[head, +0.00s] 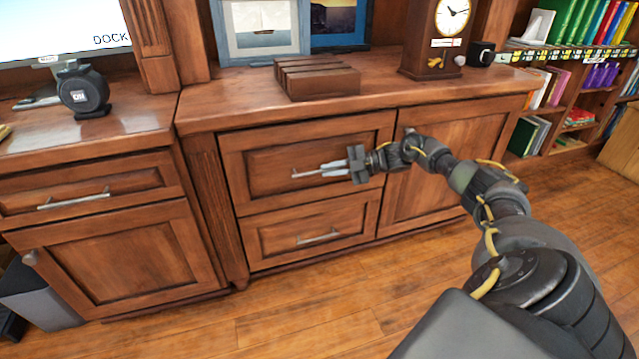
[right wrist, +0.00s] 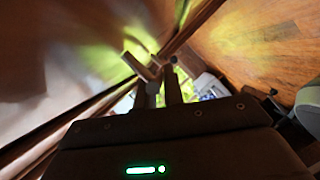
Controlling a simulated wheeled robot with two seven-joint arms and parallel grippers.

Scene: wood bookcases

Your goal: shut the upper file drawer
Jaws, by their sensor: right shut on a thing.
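The upper file drawer (head: 285,145) is the wood front in the upper left of the middle cabinet. Its front looks close to flush with the cabinet; I cannot tell whether a small gap is left. Its silver bar handle (head: 298,175) shows at the left end. My right gripper (head: 332,168) is shut on this handle, reaching in from the right. In the right wrist view the fingers (right wrist: 164,85) show dark and close to the wood, and the grip itself is unclear. My left gripper is not in view.
A lower drawer with its own bar handle (head: 318,238) sits below, closed. A cabinet door (head: 440,160) is to the right, partly behind my right arm. A brown slatted box (head: 318,78) and a clock (head: 435,40) stand on top. The wood floor (head: 300,310) in front is clear.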

